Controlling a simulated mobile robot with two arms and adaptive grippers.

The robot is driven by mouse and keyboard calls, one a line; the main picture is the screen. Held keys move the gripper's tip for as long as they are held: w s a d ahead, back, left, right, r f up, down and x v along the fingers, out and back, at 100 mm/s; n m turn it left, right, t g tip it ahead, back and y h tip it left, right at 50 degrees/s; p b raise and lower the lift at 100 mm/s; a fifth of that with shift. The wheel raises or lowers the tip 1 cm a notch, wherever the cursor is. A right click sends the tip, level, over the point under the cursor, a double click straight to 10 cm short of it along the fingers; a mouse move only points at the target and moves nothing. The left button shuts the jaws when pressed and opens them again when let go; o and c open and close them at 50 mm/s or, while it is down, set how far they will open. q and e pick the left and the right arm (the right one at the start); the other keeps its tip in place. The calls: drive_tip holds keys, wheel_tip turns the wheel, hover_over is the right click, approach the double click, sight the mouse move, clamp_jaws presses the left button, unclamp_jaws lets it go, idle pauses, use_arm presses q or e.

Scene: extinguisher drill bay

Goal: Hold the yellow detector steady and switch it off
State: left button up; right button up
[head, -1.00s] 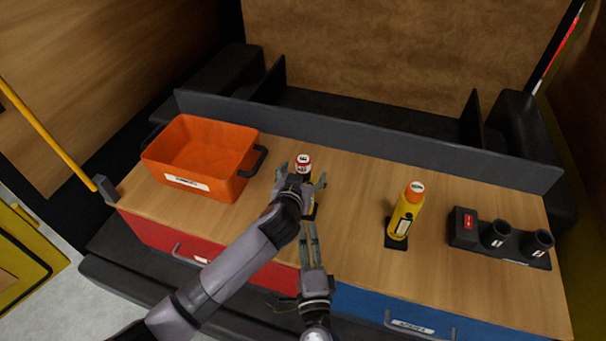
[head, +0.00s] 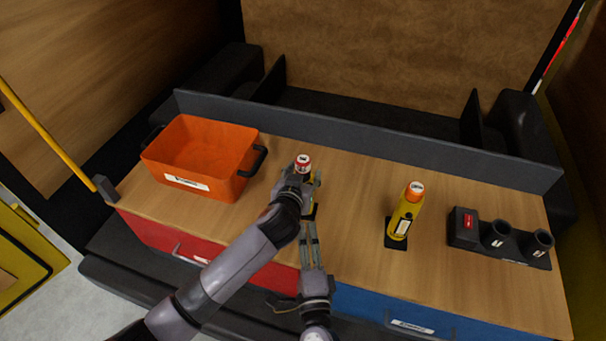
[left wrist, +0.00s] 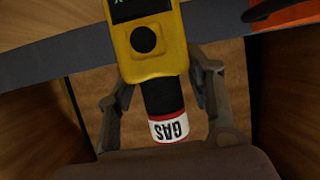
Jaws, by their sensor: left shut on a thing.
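The yellow detector (left wrist: 158,55) has a dark screen with a green mark, a round dark button and a black neck. Its red-rimmed white cap reads GAS; this cap also shows in the head view (head: 303,162). My left gripper (head: 304,181) is shut on the detector, with a finger on each side in the left wrist view. It hides most of the detector in the head view. My right gripper (head: 308,222) is just below it in the picture, its fingers close together and pointing at the detector. Whether it touches the detector is hidden.
A yellow bottle-shaped device (head: 402,218) with an orange top stands on a black base to the right. A black holder (head: 515,256) with two cups and a red switch is farther right. An orange bin (head: 240,186) stands at the left. Wood between them is clear.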

use_arm(q)
drive_tip(key=shift+c, duration=0.8)
drive_tip(key=o, duration=1.7)
drive_tip(key=shift+c, duration=0.2)
drive_tip(key=v, duration=1.2)
drive_tip(key=shift+f, duration=0.1)
